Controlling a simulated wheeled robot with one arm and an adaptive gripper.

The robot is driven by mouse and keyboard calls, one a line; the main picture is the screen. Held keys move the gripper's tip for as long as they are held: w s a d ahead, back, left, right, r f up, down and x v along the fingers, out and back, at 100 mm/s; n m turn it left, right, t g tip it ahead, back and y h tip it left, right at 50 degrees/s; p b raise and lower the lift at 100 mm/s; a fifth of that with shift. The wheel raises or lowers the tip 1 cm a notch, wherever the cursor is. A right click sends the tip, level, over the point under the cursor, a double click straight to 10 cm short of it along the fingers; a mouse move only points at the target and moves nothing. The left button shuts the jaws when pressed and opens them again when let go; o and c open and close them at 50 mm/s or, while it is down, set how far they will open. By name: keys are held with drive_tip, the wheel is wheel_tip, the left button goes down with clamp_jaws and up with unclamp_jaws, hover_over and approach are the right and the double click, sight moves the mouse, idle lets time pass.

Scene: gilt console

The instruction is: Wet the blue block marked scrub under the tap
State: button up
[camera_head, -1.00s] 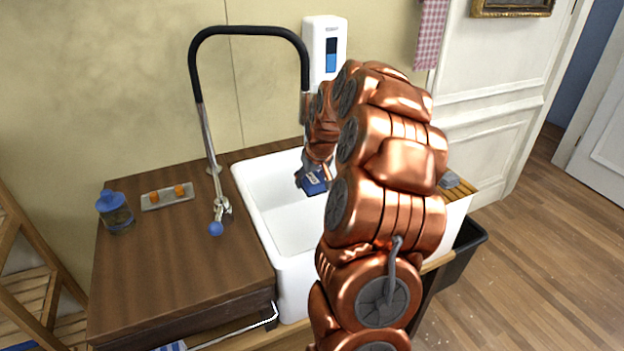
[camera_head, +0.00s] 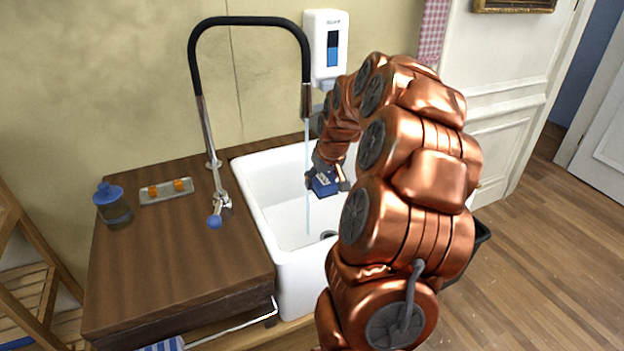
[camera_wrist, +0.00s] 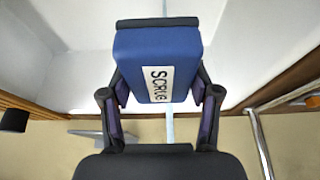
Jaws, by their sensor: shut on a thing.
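The blue block (camera_head: 324,186) has a white label reading SCRUB. In the wrist view the block (camera_wrist: 180,48) sits between the two fingers. My gripper (camera_head: 328,178) is shut on it and holds it inside the sink, above the basin floor. The tap (camera_head: 306,98) has a black arched neck and a spout pointing down. A thin stream of water (camera_head: 308,150) falls from it into the sink. In the head view the stream passes close to the block's left side; I cannot tell whether it touches the block. My arm hides the right part of the sink.
The white sink (camera_head: 266,215) is set beside a brown wooden counter (camera_head: 175,260). On the counter are a blue-lidded jar (camera_head: 113,206), a small tray (camera_head: 148,198) with orange items, and the blue-tipped tap lever (camera_head: 215,221). A white dispenser (camera_head: 318,30) hangs on the wall.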

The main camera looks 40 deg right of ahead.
sight(332, 185)
drive_tip(key=shift+s+a+b, duration=0.15)
drive_tip(key=shift+s+b, duration=0.85)
drive_tip(key=shift+s, duration=1.05)
drive_tip(key=s+r+b, duration=0.2)
drive_tip(key=s+r, duration=0.2)
drive_tip(key=s, duration=0.1)
drive_tip(key=shift+a, duration=0.2)
idle(0.3)
idle(0.6)
